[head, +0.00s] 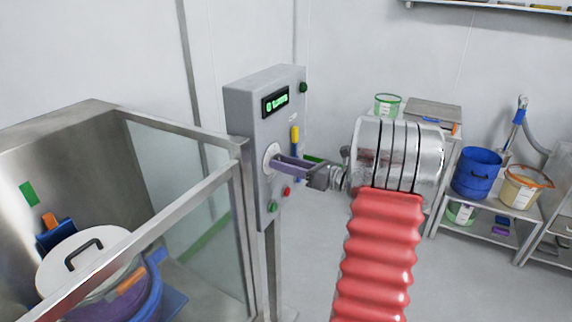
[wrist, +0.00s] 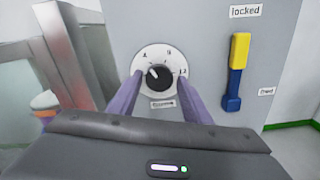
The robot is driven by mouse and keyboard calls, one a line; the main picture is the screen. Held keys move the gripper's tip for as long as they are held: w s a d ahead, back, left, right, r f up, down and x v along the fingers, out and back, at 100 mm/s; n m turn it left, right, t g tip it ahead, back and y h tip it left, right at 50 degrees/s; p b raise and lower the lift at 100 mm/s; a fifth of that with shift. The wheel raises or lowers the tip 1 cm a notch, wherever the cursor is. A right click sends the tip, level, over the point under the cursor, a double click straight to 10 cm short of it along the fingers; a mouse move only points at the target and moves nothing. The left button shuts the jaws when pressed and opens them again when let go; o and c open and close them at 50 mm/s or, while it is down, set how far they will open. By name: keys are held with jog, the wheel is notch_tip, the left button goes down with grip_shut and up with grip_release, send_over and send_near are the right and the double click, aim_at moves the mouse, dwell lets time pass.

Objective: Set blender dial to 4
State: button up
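The blender dial (wrist: 160,76) is a black knob with a white pointer mark, on a round white scale plate on the grey control panel (wrist: 205,45). Its pointer aims up and to the left; the scale figures are too small to read surely. In the head view the scale plate (head: 268,152) shows partly behind my gripper (head: 277,161). In the wrist view my gripper (wrist: 160,82) has its two purple fingers on either side of the knob, over the scale plate. The fingers are apart, with a small gap to the knob on each side.
A yellow and blue lever (wrist: 236,70) stands right of the dial under a "locked" label (wrist: 246,11). The panel has a green-lit display (head: 275,100), a red button (head: 287,192) and a green button (head: 272,207). A glass-sided enclosure (head: 185,185) stands left.

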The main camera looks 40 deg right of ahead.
jog(key=shift+o, duration=0.9)
jog(key=shift+s, duration=0.1)
jog(key=v, duration=1.3)
jog(key=shift+s, duration=0.3)
